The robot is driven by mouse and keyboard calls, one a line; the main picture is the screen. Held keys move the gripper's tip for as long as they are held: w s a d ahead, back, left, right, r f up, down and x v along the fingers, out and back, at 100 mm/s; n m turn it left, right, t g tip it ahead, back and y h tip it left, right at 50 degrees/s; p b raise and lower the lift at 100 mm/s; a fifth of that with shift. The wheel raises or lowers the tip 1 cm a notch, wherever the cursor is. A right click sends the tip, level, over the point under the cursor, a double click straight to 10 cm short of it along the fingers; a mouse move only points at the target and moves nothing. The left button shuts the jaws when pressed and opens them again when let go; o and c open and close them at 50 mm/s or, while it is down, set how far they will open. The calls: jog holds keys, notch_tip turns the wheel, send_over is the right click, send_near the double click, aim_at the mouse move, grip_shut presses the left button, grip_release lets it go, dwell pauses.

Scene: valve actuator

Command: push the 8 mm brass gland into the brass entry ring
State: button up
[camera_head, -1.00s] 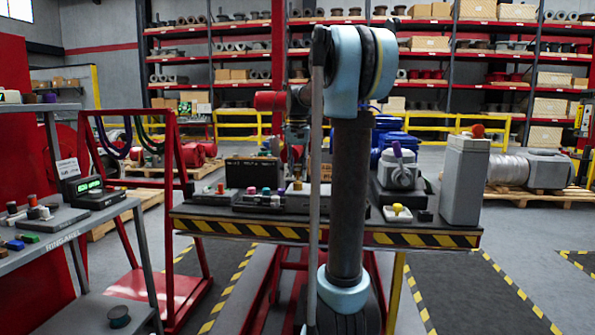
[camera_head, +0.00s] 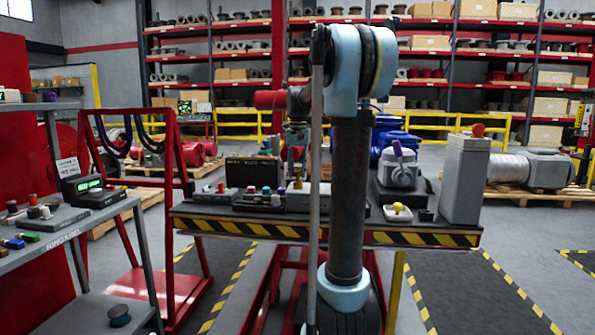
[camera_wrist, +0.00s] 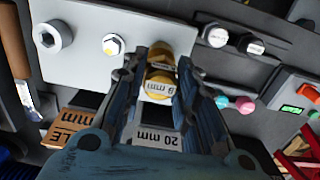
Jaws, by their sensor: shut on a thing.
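In the wrist view my gripper (camera_wrist: 164,72) points at a grey housing, its two dark ribbed fingers shut on the brass gland (camera_wrist: 158,88). The gland is yellow, and its pale label face ends in "mm". Another brass part (camera_wrist: 160,57) shows just beyond it between the fingertips; it may be the entry ring. I cannot tell whether the two touch or how far one sits in the other. In the head view my own arm hides most of the gripper above the bench, and the gland cannot be made out clearly.
In the wrist view a "20 mm" label (camera_wrist: 170,143) and an orange label (camera_wrist: 75,130) lie near the gripper. A striped bench (camera_head: 215,228) and side shelf (camera_head: 85,228) show in the head view.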

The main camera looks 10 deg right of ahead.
jog(key=shift+f, duration=1.05)
jog(key=o, duration=1.1)
notch_tip(320, 180, up, 12)
jog(key=shift+f, duration=0.1)
